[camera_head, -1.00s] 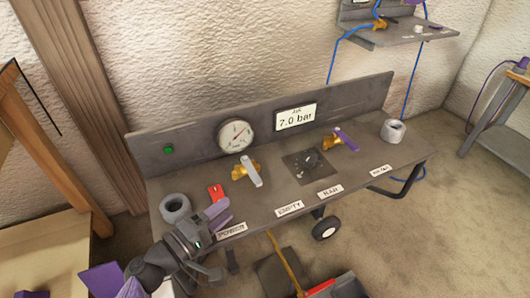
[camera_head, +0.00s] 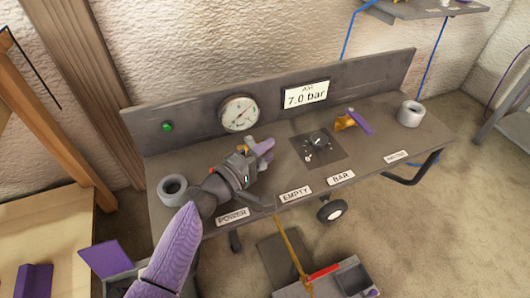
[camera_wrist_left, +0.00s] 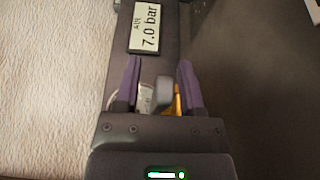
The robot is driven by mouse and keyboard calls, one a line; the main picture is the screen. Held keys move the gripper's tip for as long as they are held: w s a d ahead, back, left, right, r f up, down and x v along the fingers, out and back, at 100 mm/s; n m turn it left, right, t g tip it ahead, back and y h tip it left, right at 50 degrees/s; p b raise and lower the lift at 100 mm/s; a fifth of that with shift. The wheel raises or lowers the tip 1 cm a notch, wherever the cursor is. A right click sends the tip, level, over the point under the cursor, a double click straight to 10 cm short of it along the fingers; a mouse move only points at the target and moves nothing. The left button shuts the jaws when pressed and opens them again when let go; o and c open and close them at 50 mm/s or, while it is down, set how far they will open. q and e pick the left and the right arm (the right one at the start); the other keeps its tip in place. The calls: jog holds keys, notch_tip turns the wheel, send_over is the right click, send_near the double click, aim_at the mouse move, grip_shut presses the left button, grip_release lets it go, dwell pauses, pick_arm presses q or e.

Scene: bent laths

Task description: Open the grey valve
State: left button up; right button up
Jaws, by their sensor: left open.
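The grey valve shows in the left wrist view as a light grey lever (camera_wrist_left: 163,92) with a strip of brass body (camera_wrist_left: 177,98) beside it. My left gripper (camera_head: 262,153) is open over this valve on the bench's left half. In the left wrist view its two purple fingers (camera_wrist_left: 160,82) stand on either side of the lever, with gaps visible. In the head view the gripper hides most of the valve; a little brass (camera_head: 246,144) shows behind it. I cannot tell how deep the fingers reach around the lever. My right gripper is not in view.
A second brass valve with a purple lever (camera_head: 359,121) stands right of a black dial plate (camera_head: 318,147). A gauge (camera_head: 239,114) and a 7.0 bar display (camera_head: 306,95) are on the back panel.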

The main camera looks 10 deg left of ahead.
pick_arm(q)
grip_shut()
dwell(1.4)
